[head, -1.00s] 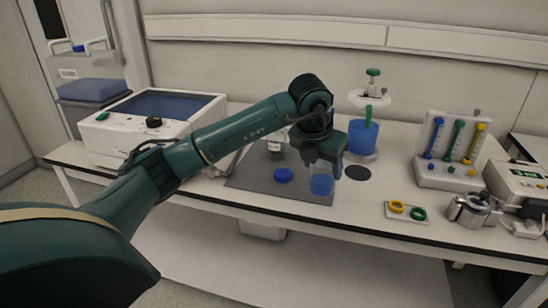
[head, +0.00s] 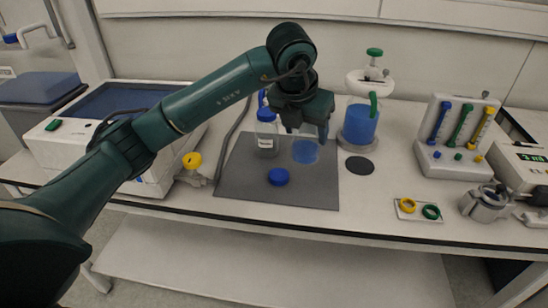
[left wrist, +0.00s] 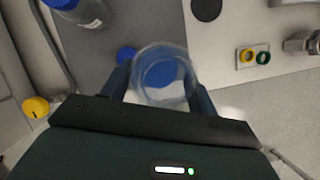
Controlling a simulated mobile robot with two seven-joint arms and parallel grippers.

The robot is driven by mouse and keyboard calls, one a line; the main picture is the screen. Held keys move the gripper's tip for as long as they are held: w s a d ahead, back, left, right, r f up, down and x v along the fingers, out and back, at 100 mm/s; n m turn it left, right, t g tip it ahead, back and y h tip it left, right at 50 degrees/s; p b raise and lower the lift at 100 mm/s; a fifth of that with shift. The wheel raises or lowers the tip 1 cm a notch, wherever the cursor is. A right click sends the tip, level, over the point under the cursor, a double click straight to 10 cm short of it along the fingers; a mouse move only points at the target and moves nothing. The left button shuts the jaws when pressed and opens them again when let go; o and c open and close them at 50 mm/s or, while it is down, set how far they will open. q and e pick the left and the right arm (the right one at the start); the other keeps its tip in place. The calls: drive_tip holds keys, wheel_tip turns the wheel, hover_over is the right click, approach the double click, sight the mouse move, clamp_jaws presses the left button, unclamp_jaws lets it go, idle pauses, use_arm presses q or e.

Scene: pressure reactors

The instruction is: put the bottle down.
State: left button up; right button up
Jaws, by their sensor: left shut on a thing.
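My left gripper (head: 305,128) is shut on a clear open bottle (head: 306,152) with blue liquid in it. The bottle is upright over the back right part of the dark grey mat (head: 235,182); I cannot tell if its base touches the mat. In the left wrist view the bottle (left wrist: 160,78) sits between the two fingers, seen from above. A loose blue cap (head: 278,177) lies on the mat in front of it. My right gripper is not in view.
A clear bottle with a blue cap (head: 266,132) stands left of the held bottle. A reactor vessel with blue liquid (head: 360,124) stands close on the right, by a black disc (head: 360,165). A yellow-topped valve (head: 192,162) is at left. The mat's front is mostly clear.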

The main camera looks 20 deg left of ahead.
sight(304, 150)
use_arm(q)
wheel_tip(304, 150, down, 5)
drive_tip(key=shift+f, duration=0.15)
wheel_tip(304, 150, down, 4)
drive_tip(key=shift+f, duration=0.2)
drive_tip(key=shift+f+b, duration=0.2)
drive_tip(key=shift+b, duration=0.1)
drive_tip(key=o, duration=1.2)
